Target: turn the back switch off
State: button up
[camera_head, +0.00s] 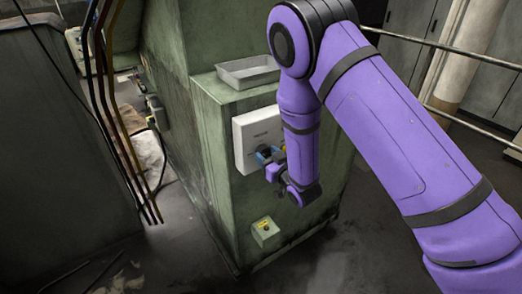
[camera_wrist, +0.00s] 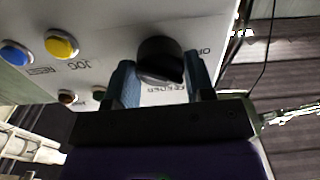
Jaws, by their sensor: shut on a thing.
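The switch is a black rotary knob (camera_wrist: 160,58) on a white control panel (camera_wrist: 110,25). Upside-down lettering is printed near it, partly hidden. The panel also shows in the head view (camera_head: 243,143), on the side of a green machine. My gripper (camera_wrist: 161,76) has its two blue fingers on either side of the knob and is shut on it. In the head view my gripper (camera_head: 268,158) is at the panel's lower right, and the knob is hidden there by my gripper and arm. I cannot read the switch position for certain.
A blue button (camera_wrist: 16,53) and a yellow button (camera_wrist: 61,44) sit on the same panel, with smaller dark knobs below. A grey tray (camera_head: 247,73) rests on the machine's ledge. A small box with a yellow label (camera_head: 265,229) is lower down. Cables (camera_head: 115,130) hang at left.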

jog(key=n, duration=0.7)
jog(key=o, duration=1.2)
jog(key=shift+c, duration=0.2)
jog(key=v, duration=0.8)
